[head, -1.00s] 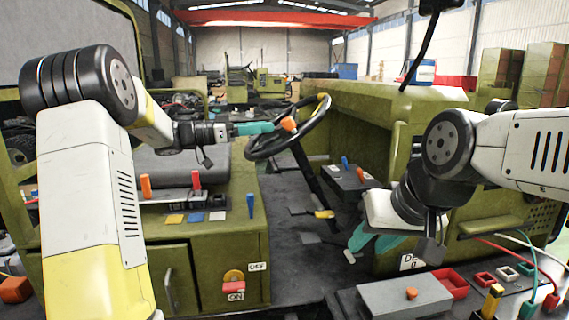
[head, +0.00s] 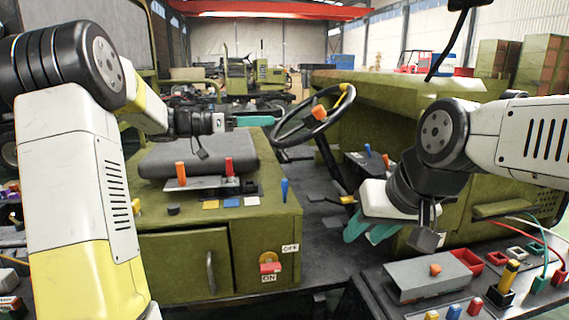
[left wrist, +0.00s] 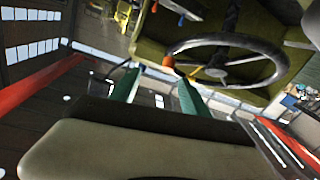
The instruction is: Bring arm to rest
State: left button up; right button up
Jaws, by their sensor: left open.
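My left arm comes in from the left in the head view, and its gripper (head: 257,121) points right with teal fingers, at the height of the steering wheel (head: 338,118) and left of it. The left wrist view shows its two fingers (left wrist: 158,90) apart with nothing between them; the wheel (left wrist: 228,60) shows beyond them. My right gripper (head: 370,229) hangs fingers down in front of the green cab, above the workbench's far side. Nothing shows in its teal fingers, but their gap is unclear at this angle.
A green console (head: 190,262) with orange, red and blue levers, a black seat (head: 198,158) and an ON/OFF switch (head: 270,267) stands between my arms. At lower right, a bench holds a grey box (head: 425,280), red trays (head: 467,259) and wires. The cab floor is between.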

pick_arm(q)
jog(key=s+d+f+n+g+y, duration=0.1)
jog(key=s+f+n+y, duration=0.25)
jog(key=s, duration=0.55)
jog(key=s+d+f+n+g+y, duration=0.15)
jog(key=s+y, duration=0.25)
jog(key=s, duration=0.6)
jog(key=s+a+f+n+t+y, duration=0.3)
jog(key=s+a+f+n+y, duration=0.3)
jog(key=s+a, duration=0.4)
jog(key=s+f+y, duration=0.1)
jog(key=s+f, duration=0.1)
jog(key=shift+s+a+n, duration=0.15)
jog(key=shift+s+n, duration=0.15)
